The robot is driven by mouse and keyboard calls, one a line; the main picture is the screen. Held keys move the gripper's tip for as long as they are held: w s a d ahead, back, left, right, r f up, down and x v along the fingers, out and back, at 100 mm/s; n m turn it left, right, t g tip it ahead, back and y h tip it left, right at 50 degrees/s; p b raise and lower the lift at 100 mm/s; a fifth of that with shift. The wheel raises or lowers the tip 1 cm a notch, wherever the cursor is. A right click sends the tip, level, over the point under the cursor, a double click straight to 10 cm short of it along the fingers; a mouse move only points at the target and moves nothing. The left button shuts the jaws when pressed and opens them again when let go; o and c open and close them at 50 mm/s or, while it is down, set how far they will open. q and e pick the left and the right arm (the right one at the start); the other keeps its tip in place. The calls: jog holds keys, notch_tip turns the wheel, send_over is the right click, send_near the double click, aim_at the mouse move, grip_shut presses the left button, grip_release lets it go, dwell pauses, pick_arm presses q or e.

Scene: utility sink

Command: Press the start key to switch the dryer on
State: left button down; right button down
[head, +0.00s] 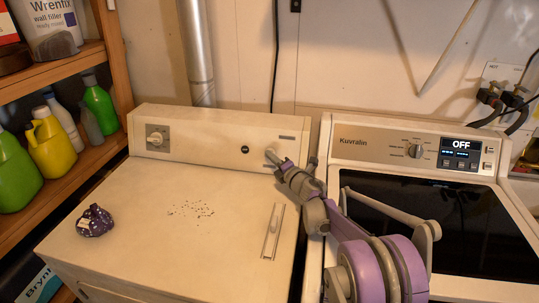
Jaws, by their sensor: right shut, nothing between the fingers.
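The dryer appears to be the cream machine (135,235) on the left, with a metal vent pipe (197,50) rising behind it. Its back panel (205,140) carries a knob (157,138), a small dark round spot (245,149) and a small label (287,137). My right gripper (271,156) is shut and empty. Its tip is at the right part of this panel, just right of the dark spot; I cannot tell if it touches. My left gripper is not in view.
A second white machine (508,240) stands right, its display (461,147) reading "OFF". A crumpled purple bag (95,221) and dark crumbs (190,209) lie on the left machine's top, otherwise mostly clear. Shelves with bottles (52,145) stand left. Hoses (515,103) hang at the right wall.

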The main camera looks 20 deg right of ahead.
jog(key=shift+w+d+f, duration=0.1)
jog(key=shift+w+d, duration=0.05)
jog(key=shift+w, duration=0.05)
dwell(0.6)
jog(key=shift+s+a+r, duration=0.25)
jog(key=shift+s+a, duration=0.25)
jog(key=shift+s, duration=0.1)
jog(key=s+a, duration=0.1)
jog(key=s+a+r, duration=0.1)
jog(key=s, duration=0.1)
jog(key=shift+s+a+r, duration=0.35)
jog(key=shift+a+r, duration=0.05)
dwell(0.7)
